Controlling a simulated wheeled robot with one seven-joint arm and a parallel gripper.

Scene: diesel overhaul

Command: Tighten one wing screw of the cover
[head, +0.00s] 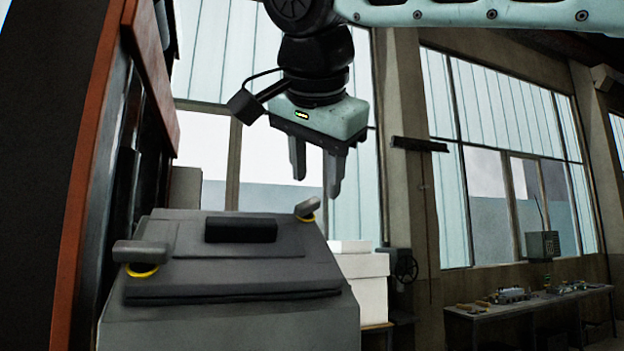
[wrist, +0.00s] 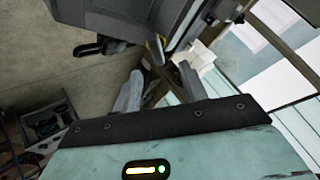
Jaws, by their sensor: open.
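The cover (head: 235,262) is a dark grey plate on top of a grey housing, with a black block (head: 240,230) in its middle. One wing screw (head: 140,252) with a yellow ring sits at its near left corner. The other wing screw (head: 306,209), also with a yellow ring, sits at its far right corner. My gripper (head: 315,188) is open and empty, fingers pointing down, close above the far right screw in the picture; the depth between them is unclear. In the wrist view, a yellow-ringed part (wrist: 155,49) shows just beyond my fingers (wrist: 160,80).
A reddish-brown edged panel (head: 92,150) stands close on the left. White boxes (head: 360,285) and a black handwheel (head: 404,267) are behind the housing. A workbench (head: 535,300) with small parts stands far right. The floor shows in the wrist view.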

